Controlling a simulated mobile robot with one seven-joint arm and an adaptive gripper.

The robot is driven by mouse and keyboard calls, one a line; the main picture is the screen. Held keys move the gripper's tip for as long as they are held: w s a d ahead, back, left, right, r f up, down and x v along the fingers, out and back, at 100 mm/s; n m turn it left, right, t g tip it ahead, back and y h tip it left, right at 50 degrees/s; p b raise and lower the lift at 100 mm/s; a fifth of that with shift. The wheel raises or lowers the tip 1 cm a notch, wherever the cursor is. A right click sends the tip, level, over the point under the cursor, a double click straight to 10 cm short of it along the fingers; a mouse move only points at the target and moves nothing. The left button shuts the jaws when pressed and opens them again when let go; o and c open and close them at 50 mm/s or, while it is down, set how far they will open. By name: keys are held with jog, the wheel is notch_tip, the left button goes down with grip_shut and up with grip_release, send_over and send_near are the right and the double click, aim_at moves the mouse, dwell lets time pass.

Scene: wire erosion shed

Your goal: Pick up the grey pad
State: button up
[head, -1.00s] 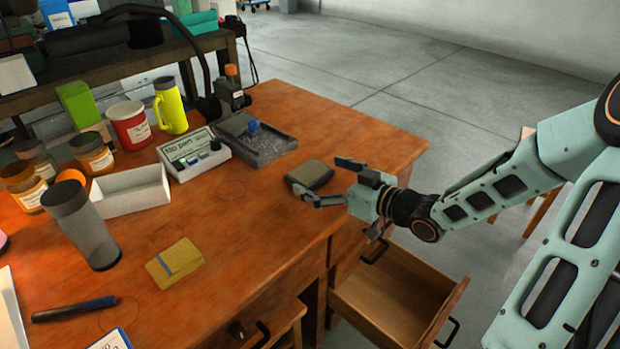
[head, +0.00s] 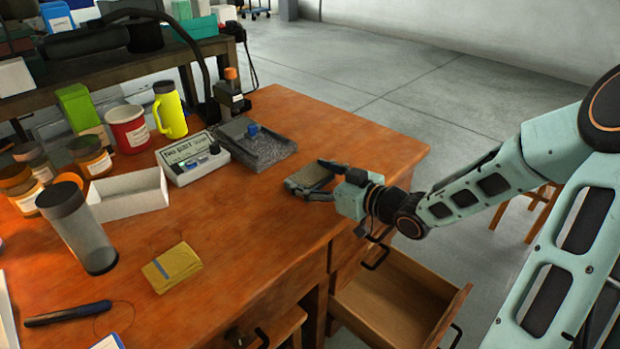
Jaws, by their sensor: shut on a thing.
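The grey pad (head: 309,177) is a small, flat, grey-brown block near the right edge of the wooden desk. My gripper (head: 312,178) reaches in from the right and is shut on the pad, with one finger along its far side and one along its near side. The pad is at or very near the desk top; I cannot tell whether it is clear of the surface.
A grey stone plate (head: 262,150) and a white meter box (head: 192,157) lie left of the pad. A yellow pad (head: 172,267) lies on the front of the desk (head: 235,225). An open drawer (head: 395,300) juts out below my gripper. A white tray (head: 128,195) stands further left.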

aim_at(310, 174)
jog(key=shift+r, duration=0.1)
jog(key=shift+r+p, duration=0.35)
jog(key=shift+r, duration=0.1)
notch_tip(310, 174, up, 2)
jog(key=shift+r+p, duration=0.1)
jog(key=shift+p, duration=0.7)
jog(key=s+d+r+p, duration=0.4)
jog(key=s+d+r, duration=0.3)
jog(key=s, duration=0.5)
jog(key=shift+r, duration=1.35)
